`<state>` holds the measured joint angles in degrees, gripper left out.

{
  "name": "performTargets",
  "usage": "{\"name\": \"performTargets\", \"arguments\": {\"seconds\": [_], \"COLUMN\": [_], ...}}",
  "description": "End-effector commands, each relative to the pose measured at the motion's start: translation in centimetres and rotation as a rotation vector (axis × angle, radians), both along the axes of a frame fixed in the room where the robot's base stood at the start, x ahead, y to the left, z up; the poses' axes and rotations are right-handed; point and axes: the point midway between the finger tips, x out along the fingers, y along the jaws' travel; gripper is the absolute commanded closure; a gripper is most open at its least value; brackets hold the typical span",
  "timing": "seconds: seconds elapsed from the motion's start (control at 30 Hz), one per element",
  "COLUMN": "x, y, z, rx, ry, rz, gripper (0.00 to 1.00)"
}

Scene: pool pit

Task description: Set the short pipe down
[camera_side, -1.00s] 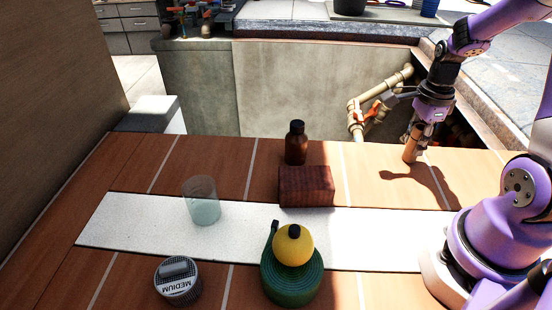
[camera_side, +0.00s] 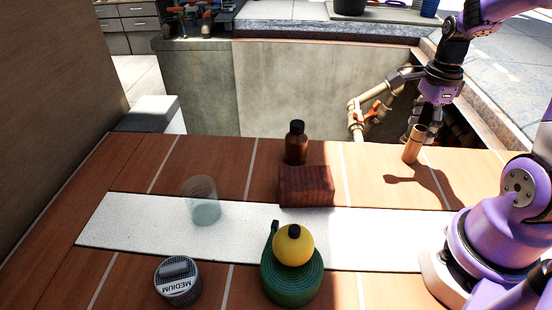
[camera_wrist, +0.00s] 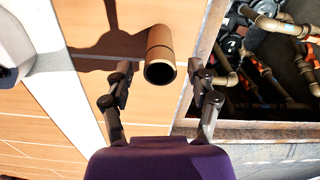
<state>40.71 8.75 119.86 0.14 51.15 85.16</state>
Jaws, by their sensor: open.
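The short pipe (camera_side: 413,146) is a tan, hollow tube standing upright on the brown deck at the right, close to the pit edge. It also shows in the wrist view (camera_wrist: 160,52), with its dark open end facing the camera. My gripper (camera_side: 428,118) is above the pipe and apart from it. In the wrist view my gripper (camera_wrist: 163,75) has its two black fingers spread, one to each side of the pipe's open end, with nothing between them held.
A brown bottle (camera_side: 297,143) and a dark red brick block (camera_side: 306,186) stand left of the pipe. Pit pipework (camera_side: 366,113) lies behind.

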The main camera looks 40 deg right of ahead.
Motion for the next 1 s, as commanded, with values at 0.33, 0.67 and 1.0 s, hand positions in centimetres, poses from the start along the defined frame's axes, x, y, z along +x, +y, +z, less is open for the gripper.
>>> {"name": "performTargets", "arguments": {"seconds": [0.33, 0.67, 1.0], "x": [0.0, 1.4, 0.0], "y": [0.0, 7.1, 17.1], "z": [7.0, 9.9, 10.2], "rx": [-0.002, -0.134, -0.495], "ry": [-0.002, -0.12, -0.265], "rz": [0.0, 0.765, 2.039], "gripper": [0.33, 0.33, 0.33]}}
